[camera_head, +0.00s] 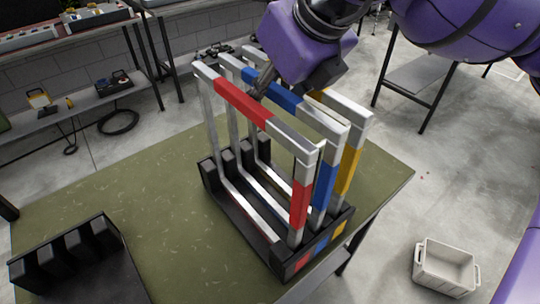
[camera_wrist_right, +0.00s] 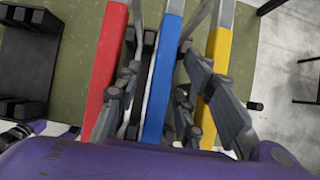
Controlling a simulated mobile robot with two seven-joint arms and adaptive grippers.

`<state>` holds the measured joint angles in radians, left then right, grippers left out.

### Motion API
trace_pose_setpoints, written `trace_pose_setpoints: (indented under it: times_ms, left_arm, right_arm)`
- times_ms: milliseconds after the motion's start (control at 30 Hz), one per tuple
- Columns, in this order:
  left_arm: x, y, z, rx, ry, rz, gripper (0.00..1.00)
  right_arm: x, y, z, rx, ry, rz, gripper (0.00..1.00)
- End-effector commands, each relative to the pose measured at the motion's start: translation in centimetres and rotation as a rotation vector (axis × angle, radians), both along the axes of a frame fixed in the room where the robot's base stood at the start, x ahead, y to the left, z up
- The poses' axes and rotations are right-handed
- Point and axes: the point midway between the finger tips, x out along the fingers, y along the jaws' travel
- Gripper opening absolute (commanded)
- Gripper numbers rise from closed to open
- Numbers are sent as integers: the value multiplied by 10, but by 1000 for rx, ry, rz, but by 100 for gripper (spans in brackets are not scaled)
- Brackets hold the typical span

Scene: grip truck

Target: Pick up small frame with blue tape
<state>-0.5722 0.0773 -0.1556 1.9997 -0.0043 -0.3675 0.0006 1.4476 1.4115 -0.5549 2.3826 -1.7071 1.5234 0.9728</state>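The frame with blue tape (camera_head: 287,97) stands upright in the middle slot of a black rack (camera_head: 235,218), between a frame with red tape (camera_head: 243,102) and a frame with yellow tape (camera_head: 349,169). My right gripper (camera_head: 262,86) reaches down from above onto the top bars; its fingertips are partly hidden in the head view. In the right wrist view, the open fingers (camera_wrist_right: 160,85) straddle the blue-taped bar (camera_wrist_right: 163,82), with gaps showing on both sides. The red bar (camera_wrist_right: 106,70) lies left of the fingers and the yellow bar (camera_wrist_right: 217,50) passes close to the right finger.
The rack stands on a green table (camera_head: 150,180). A second black rack (camera_head: 70,255) with empty slots sits at the table's near left. A pale bin (camera_head: 445,268) lies on the floor at right. Shelves (camera_head: 88,103) with tools stand behind.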

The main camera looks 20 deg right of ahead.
Motion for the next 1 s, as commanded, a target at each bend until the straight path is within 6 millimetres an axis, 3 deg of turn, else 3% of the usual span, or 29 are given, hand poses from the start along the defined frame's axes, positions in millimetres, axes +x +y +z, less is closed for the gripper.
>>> trace_pose_setpoints:
  times_ms: [200, 467, 1000]
  left_arm:
    - [6, -1, 2, -1, -11, -2, 40]
    - [9, -1, 3, -2, -16, -3, 40]
    - [-1, 1, 1, 1, 2, 2, 40]
  right_arm:
    - [0, 0, 0, 0, -1, 0, 35]
    - [0, 0, 0, 1, -1, -1, 0]
    - [1, 0, 1, 1, -4, 0, 0]
